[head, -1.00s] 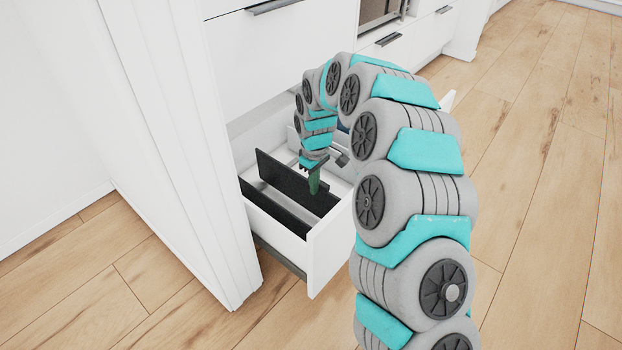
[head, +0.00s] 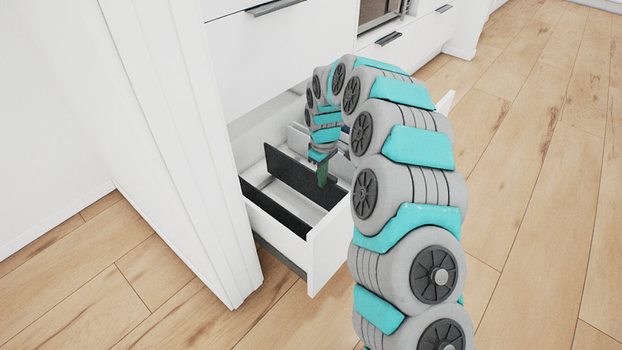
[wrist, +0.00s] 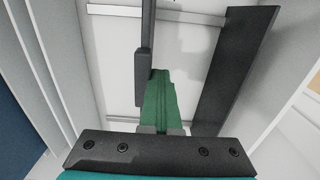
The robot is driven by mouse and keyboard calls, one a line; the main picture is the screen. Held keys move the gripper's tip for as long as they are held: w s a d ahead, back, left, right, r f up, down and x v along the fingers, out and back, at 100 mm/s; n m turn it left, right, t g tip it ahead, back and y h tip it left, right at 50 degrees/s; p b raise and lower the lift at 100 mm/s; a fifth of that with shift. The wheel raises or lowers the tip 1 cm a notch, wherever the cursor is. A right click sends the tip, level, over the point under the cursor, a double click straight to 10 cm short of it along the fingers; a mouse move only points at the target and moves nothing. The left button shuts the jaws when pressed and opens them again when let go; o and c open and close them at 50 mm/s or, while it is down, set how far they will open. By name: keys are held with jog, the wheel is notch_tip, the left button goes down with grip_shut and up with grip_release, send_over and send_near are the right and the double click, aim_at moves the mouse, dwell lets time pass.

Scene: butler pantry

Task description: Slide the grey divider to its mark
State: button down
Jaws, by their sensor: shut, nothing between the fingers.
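The dark grey divider (head: 290,172) stands upright across the pulled-out drawer (head: 327,245). It shows nearly edge-on in the wrist view (wrist: 147,35), with a thicker block low on it. My gripper (head: 322,181) is shut and empty, its green fingers (wrist: 160,85) pointing down into the drawer. They are on the front side of the divider near its right end, close against it; contact is not certain. I cannot make out the mark.
Pale rails (wrist: 115,118) cross the drawer floor. Clear space lies between both panels. Light panels (head: 298,137) stand behind. A white upright panel (head: 190,150) borders the drawer's left.

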jog(key=shift+w+d, duration=0.35)
jog(key=shift+w, duration=0.1)
dwell(0.3)
jog(key=w+d+p, duration=0.1)
jog(key=w+d, duration=0.2)
jog(key=w, duration=0.1)
jog(key=shift+w+d, duration=0.35)
jog(key=shift+w, duration=0.05)
dwell(0.9)
jog(key=shift+p, duration=0.3)
notch_tip(320, 180, up, 7)
jog(key=p, duration=0.1)
jog(key=shift+s+a+p, duration=0.15)
jog(key=shift+s+p, duration=0.05)
jog(key=shift+p, duration=0.2)
dwell(0.7)
dwell(0.4)
